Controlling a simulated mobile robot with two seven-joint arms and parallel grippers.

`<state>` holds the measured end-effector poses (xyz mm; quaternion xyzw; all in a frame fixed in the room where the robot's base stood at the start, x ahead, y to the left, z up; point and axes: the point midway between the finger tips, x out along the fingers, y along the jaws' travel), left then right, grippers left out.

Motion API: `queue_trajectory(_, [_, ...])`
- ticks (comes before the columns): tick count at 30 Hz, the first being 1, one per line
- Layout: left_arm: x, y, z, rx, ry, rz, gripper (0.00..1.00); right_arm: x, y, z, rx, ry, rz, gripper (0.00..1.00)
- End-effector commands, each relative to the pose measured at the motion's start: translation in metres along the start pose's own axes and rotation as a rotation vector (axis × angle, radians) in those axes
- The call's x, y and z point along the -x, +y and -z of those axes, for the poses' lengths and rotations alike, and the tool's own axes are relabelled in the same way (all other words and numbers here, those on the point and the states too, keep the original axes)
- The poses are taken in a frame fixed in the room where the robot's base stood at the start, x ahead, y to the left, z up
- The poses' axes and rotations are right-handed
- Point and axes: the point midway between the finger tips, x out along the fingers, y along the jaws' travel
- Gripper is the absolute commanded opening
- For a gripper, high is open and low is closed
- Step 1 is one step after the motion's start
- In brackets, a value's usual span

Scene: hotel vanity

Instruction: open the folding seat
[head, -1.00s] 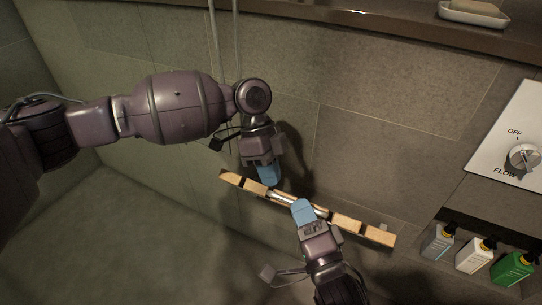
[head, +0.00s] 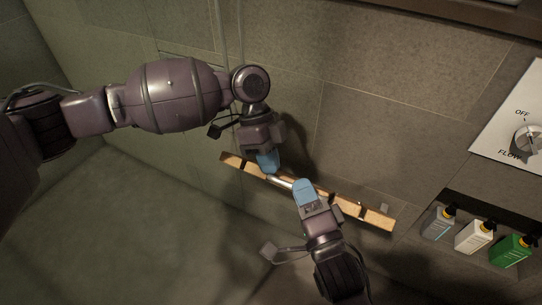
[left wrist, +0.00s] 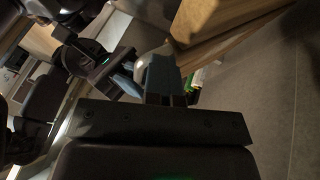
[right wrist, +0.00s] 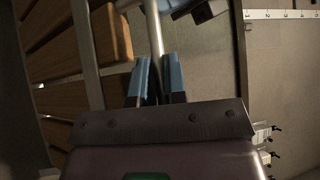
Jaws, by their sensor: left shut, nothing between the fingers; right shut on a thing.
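The folding seat (head: 352,207) has wooden slats and a metal bar. It shows as a narrow strip along the tiled wall in the head view. Its slats also show at left in the right wrist view (right wrist: 60,45) and at the top in the left wrist view (left wrist: 215,28). My right gripper (head: 303,190) is shut on the metal bar (right wrist: 154,35), which runs between its blue fingers. My left gripper (head: 268,163) is shut and empty, just left of it by the seat's wall side. Whether its fingers touch the seat is unclear.
A shelf niche at right holds a grey bottle (head: 438,223), a white bottle (head: 474,237) and a green bottle (head: 512,250). Above it is a white flow-control panel (head: 512,115). Open floor (head: 140,230) lies at left.

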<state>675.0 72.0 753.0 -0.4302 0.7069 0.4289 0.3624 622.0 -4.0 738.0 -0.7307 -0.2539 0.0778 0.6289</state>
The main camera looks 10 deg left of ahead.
Motion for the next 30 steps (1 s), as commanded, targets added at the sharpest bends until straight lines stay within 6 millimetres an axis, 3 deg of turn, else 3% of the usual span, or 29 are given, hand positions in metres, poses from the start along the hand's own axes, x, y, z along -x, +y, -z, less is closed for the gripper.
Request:
queue_trajectory(1, [-0.010,0.005,-0.003,0.001,-0.009,-0.027,0.00,-0.003,-0.005,0.006,0.010,0.010,0.013,0.00])
queue_trajectory(3, [-0.010,0.005,-0.003,0.001,-0.009,-0.027,0.00,-0.004,-0.005,0.006,0.010,0.010,0.015,0.00])
queue_trajectory(4, [-0.010,0.005,-0.003,0.001,-0.009,-0.027,0.00,-0.004,-0.006,0.007,0.011,0.010,0.016,0.15])
queue_trajectory(9, [-0.009,0.004,-0.003,0.001,-0.008,-0.023,0.00,-0.004,-0.007,0.006,0.010,0.010,0.018,0.38])
queue_trajectory(20, [-0.006,0.003,-0.002,0.001,-0.005,-0.016,0.00,0.003,-0.006,0.005,0.008,0.007,0.015,0.38])
queue_trajectory(30, [-0.004,0.002,-0.001,0.001,-0.004,-0.010,0.00,0.059,-0.004,0.007,0.016,0.011,0.011,0.38])
